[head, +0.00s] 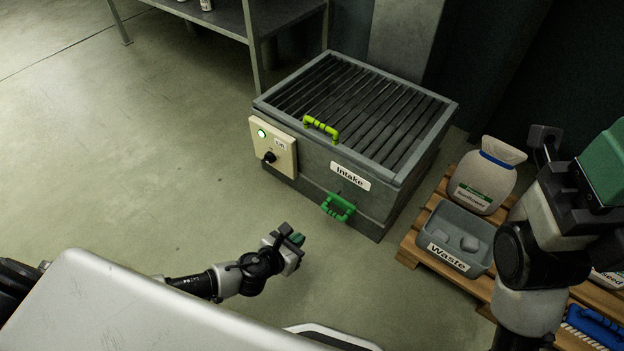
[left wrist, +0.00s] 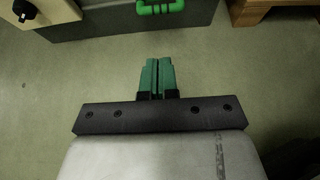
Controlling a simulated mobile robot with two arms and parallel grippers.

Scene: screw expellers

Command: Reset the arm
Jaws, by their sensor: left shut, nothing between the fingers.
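My left gripper (head: 297,240) is low over the floor in the head view, in front of the grey intake box, apart from it. In the left wrist view its two green fingers (left wrist: 157,76) are together with nothing between them. My right arm (head: 535,250) is raised at the right edge of the head view, close to the camera. A green part shows at its end, cut by the frame edge, and I cannot make out whether that gripper is open or shut.
The grey intake box (head: 395,193) has a slatted top, a yellow-green handle (head: 321,128), a green handle (head: 338,207) and a control panel (head: 273,147) with a lit green light. A wooden pallet (head: 412,244) at right holds a waste bin (head: 455,247) and a sack (head: 485,177). Floor at left is clear.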

